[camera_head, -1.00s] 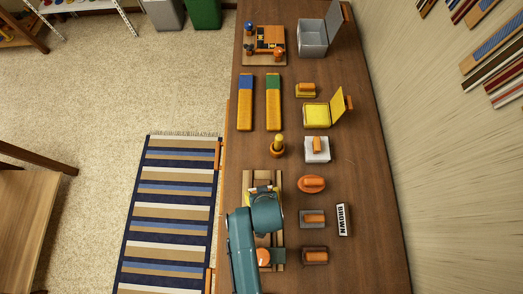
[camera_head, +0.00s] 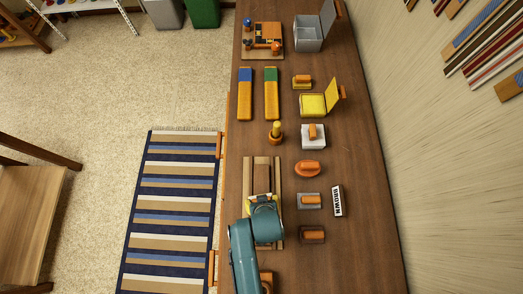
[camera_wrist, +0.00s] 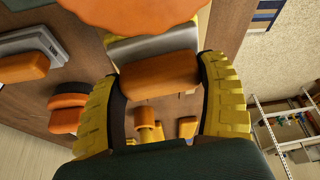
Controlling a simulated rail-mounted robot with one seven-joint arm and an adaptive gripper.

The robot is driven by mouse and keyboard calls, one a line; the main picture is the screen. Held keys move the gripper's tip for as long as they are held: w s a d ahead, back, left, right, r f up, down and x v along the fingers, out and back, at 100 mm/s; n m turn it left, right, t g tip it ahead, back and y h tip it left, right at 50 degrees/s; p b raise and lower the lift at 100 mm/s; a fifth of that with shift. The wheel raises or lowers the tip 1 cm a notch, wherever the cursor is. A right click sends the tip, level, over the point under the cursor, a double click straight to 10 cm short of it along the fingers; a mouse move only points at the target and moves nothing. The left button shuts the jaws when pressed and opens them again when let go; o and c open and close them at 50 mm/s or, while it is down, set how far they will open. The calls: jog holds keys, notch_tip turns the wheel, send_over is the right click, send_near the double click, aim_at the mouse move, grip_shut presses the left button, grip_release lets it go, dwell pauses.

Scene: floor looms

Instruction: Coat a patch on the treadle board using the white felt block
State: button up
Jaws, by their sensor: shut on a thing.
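My gripper (camera_wrist: 158,75) is shut on the orange handle (camera_wrist: 155,76) of a block, between its yellow fingers. The block's body (camera_wrist: 150,42) shows a silvery grey band and a yellow edge; its working face is hidden, and I cannot tell whether it is felt. The treadle board (camera_head: 277,185), brown with lighter slats, lies at the table's left side. My wrist is over its lower part and hides some of it. I cannot tell whether the block touches it. A white block with an orange handle (camera_head: 313,136) stands on the table, up and right of the board.
A round orange-handled piece (camera_head: 308,168), a grey block (camera_head: 308,201), a brown block (camera_head: 312,235) and a BROWN label (camera_head: 338,200) stand right of the board. An open yellow box (camera_head: 313,105) is farther up.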

jog(key=shift+s+r, duration=0.25)
jog(key=shift+s, duration=0.05)
jog(key=shift+s+f+p, duration=0.25)
jog(key=shift+p, duration=0.5)
jog(key=shift+w+r+p, duration=0.2)
jog(key=shift+r+p, duration=0.2)
jog(key=shift+r, duration=0.1)
jog(key=shift+w+r+p, duration=0.2)
jog(key=shift+r+p, duration=0.15)
jog(key=shift+r, duration=0.15)
notch_tip(320, 180, up, 5)
jog(key=p, duration=0.5)
jog(key=shift+s+f, duration=0.1)
jog(key=shift+f, duration=0.1)
